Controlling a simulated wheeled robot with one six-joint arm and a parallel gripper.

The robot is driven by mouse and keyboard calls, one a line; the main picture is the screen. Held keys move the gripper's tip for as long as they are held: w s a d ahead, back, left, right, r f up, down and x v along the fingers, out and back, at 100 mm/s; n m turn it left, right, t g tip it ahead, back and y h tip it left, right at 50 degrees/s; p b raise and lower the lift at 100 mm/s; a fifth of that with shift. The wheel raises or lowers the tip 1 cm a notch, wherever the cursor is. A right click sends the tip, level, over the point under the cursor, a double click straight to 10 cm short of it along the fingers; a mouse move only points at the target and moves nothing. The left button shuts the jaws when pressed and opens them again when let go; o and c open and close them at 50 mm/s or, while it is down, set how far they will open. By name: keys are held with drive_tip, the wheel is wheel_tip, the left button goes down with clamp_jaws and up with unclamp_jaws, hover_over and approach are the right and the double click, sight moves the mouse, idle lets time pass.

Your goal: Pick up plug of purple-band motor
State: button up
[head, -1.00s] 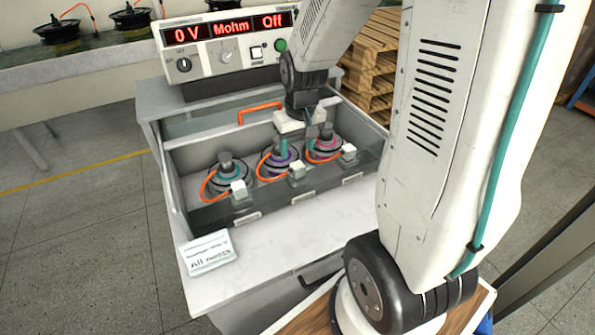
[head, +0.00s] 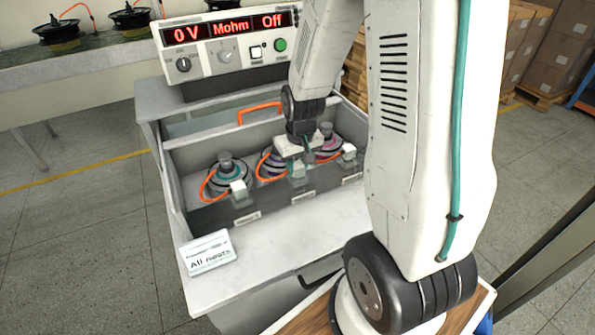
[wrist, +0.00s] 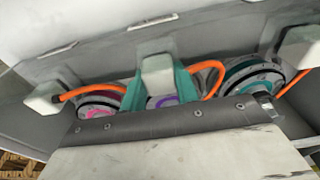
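The purple-band motor (head: 268,166) sits in the middle nest of the grey tester box, mostly hidden by my gripper in the head view. Its purple band (wrist: 163,102) shows a little in the wrist view. Its white plug (wrist: 157,66), on an orange cable, is at the box's front wall; it also shows in the head view (head: 298,167). My gripper (wrist: 160,88) is down at this plug, with one teal finger on each side. It looks open around the plug; I cannot tell whether the fingers touch it.
The teal-band motor (head: 228,173) and its plug (head: 238,188) are on the left; the pink-band motor (head: 327,145) and its plug (head: 348,150) are on the right. The tester panel (head: 225,45) reads 0 V and Off. An "All nests" sign (head: 207,252) lies in front.

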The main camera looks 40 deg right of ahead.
drive_tip(key=shift+c, duration=1)
drive_tip(key=shift+r, duration=0.1)
drive_tip(key=shift+w+r, duration=0.1)
drive_tip(key=shift+r, duration=0.25)
clamp_jaws()
wheel_tip(320, 180, up, 12)
drive_tip(key=shift+r, duration=0.15)
wheel_tip(320, 180, up, 6)
hover_over(297, 164)
idle(0.4)
